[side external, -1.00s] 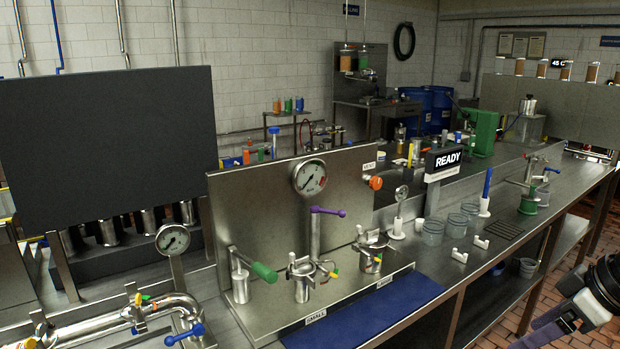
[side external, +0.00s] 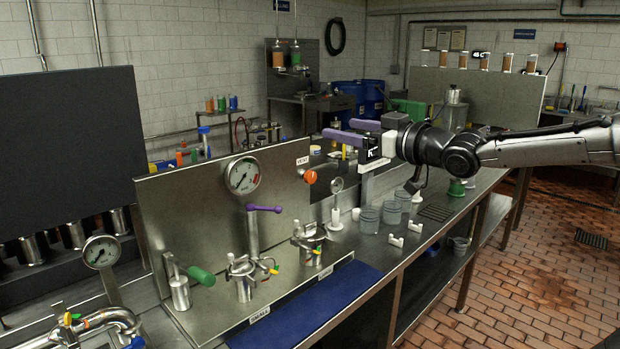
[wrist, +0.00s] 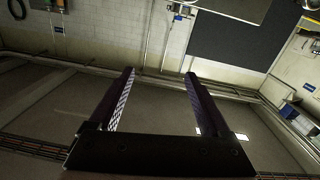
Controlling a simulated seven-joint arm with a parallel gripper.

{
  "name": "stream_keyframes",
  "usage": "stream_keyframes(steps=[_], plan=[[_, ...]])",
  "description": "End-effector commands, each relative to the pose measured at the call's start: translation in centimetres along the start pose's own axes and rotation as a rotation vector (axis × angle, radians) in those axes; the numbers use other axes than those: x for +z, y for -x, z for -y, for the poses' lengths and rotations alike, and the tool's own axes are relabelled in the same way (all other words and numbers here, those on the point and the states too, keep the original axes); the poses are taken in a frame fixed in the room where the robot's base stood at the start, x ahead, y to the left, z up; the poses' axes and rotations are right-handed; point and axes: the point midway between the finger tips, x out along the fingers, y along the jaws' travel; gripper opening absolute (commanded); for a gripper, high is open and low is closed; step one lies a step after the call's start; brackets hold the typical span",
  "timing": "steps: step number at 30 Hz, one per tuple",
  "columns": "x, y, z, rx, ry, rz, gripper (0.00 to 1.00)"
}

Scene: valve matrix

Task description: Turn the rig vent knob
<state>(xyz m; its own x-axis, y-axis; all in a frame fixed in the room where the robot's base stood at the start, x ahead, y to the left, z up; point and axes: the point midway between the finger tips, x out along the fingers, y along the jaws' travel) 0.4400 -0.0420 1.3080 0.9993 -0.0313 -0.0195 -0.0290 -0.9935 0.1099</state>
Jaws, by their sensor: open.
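The vent knob (side external: 310,176) is a small orange knob on the right part of the upright steel panel (side external: 200,208), just below the VENT label (side external: 303,161). My gripper (side external: 335,128) is open and empty in the side view, its purple fingers pointing left. It is above and to the right of the knob in the picture and apart from it. In the wrist view my two fingers (wrist: 158,78) stand wide apart with nothing between them. The knob cannot be made out in the wrist view.
A pressure gauge (side external: 242,175) and a purple-handled valve (side external: 263,208) are left of the knob. Two steel clamped pots (side external: 243,278) stand before the panel. Grey cups (side external: 369,219) and white brackets (side external: 396,240) stand on the bench to the right. A blue mat (side external: 318,304) lies in front.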

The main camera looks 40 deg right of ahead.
Motion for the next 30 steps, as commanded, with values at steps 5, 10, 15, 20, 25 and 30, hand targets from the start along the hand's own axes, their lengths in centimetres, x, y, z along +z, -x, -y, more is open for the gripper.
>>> stream_keyframes(steps=[5, 10, 15, 20, 25, 30], plan=[[1.9, -8.3, -3.0, -0.059, 0.027, -0.14, 0.81], [8.3, -13.6, -6.9, -0.111, 0.016, -0.186, 0.81], [17.2, -15.9, -11.5, -0.093, -0.015, -0.113, 0.81], [23.0, -15.9, -14.4, -0.047, -0.055, -0.032, 0.81], [23.7, -16.2, -15.4, -0.03, -0.06, -0.022, 0.81], [23.6, -18.7, -15.2, -0.033, -0.059, -0.022, 0.81]])
